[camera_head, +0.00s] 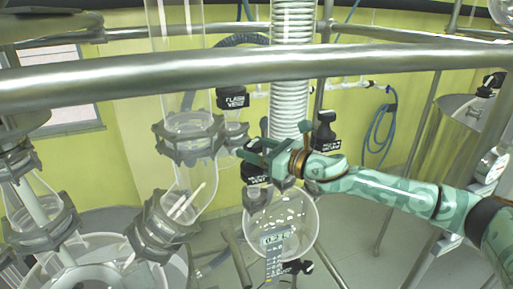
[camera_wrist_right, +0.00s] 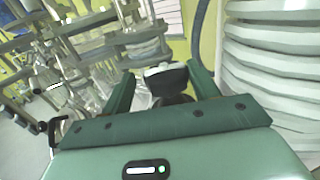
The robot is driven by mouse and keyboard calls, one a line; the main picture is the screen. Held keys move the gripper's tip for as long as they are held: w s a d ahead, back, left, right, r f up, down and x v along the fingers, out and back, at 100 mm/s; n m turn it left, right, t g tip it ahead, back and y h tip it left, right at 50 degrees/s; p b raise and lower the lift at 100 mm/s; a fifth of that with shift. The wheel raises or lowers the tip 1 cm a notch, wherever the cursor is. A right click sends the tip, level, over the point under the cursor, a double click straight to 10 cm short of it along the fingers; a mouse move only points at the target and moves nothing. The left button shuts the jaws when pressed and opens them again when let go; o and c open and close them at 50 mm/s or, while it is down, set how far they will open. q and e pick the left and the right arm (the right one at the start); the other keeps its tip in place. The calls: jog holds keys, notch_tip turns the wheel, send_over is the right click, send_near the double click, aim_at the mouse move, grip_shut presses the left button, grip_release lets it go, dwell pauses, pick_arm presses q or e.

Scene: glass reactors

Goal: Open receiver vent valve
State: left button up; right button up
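The receiver is a round glass flask (camera_head: 298,222) with a scale label, below the white coil in the head view. The black vent valve knob (camera_head: 254,174), with white lettering ending in "VENT", sits just above it, partly hidden by my right gripper (camera_head: 254,151). In the right wrist view the black knob with a pale top (camera_wrist_right: 166,78) shows between the two green fingers of my right gripper (camera_wrist_right: 164,88). The fingers are spread apart, with a gap on the left side of the knob. I cannot tell whether the right finger touches it. My left gripper is not in view.
A black flash vent knob (camera_head: 232,98) is up and to the left. Another black labelled valve (camera_head: 324,133) stands right of the coil (camera_head: 289,100). Glass columns with metal clamps (camera_head: 188,138) fill the left. A thick metal rail (camera_head: 230,75) crosses in front.

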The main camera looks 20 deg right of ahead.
jog(key=m+h+p, duration=0.1)
jog(key=w+m+t+h+p, duration=0.1)
jog(key=shift+r+h, duration=0.3)
jog(key=shift+r, duration=0.1)
jog(key=shift+w+f+m+t+h, duration=0.25)
jog(key=shift+m+t+h, duration=0.35)
jog(key=shift+h, duration=0.3)
jog(key=shift+f+m+h, duration=0.1)
jog(key=shift+m+h, duration=0.4)
jog(key=shift+h, duration=0.3)
jog(key=m+h, duration=0.1)
jog(key=h, duration=0.1)
jog(key=m+h, duration=0.2)
jog(key=h, duration=0.1)
jog(key=shift+s+a+t, duration=0.1)
jog(key=shift+s+t, duration=0.1)
jog(key=shift+t, duration=0.2)
jog(key=shift+w+f+m+h, duration=0.1)
jog(key=shift+m+h, duration=0.5)
jog(key=shift+h, duration=0.2)
jog(key=shift+c, duration=0.3)
